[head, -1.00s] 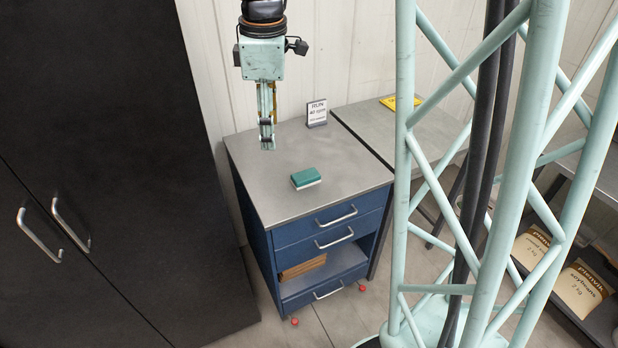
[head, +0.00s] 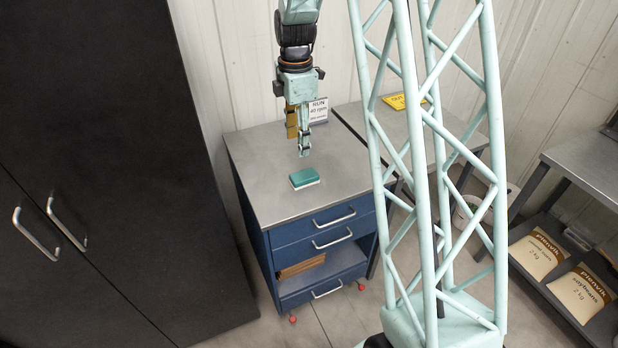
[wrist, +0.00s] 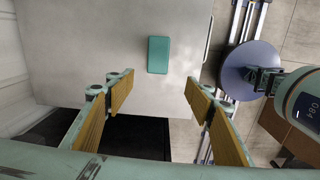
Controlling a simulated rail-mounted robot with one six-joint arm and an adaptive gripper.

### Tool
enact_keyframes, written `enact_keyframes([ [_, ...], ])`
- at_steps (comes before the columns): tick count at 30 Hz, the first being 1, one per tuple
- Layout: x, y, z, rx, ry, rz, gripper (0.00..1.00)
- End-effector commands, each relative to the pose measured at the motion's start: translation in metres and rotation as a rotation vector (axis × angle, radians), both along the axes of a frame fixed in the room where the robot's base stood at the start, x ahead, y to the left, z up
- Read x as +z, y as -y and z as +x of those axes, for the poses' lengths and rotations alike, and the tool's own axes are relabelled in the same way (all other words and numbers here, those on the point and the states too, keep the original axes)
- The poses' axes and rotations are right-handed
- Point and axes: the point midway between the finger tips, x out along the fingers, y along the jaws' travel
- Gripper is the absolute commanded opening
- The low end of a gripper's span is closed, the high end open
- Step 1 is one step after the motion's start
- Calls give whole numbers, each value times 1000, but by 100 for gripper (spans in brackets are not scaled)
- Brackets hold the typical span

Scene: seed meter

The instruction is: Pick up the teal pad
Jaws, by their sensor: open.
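The teal pad (head: 304,178) is a small block with a teal top and a white lower layer. It lies flat on the grey top of the blue drawer cabinet (head: 262,206). In the wrist view the teal pad (wrist: 158,55) is ahead of the fingers, roughly centred between them. My gripper (head: 304,152) points down above the cabinet top, a little behind the pad in the head view, and is apart from it. In the wrist view my gripper (wrist: 160,82) has its two yellow-padded fingers spread wide with nothing between them.
A sign card (head: 318,110) stands at the back of the cabinet top. A grey table (head: 372,122) with a yellow item (head: 402,101) adjoins it on the right. A dark cupboard (head: 85,130) stands at left. Sacks (head: 538,254) lie on a shelf at right. The cabinet top around the pad is clear.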

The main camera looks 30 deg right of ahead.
Motion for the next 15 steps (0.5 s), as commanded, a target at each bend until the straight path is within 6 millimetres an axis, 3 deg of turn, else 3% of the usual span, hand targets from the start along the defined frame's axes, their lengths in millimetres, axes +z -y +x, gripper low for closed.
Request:
enact_keyframes([
  [6, -23, 12, 9, 56, -13, 3, 49],
  [15, -30, 14, 12, 75, -16, 3, 49],
])
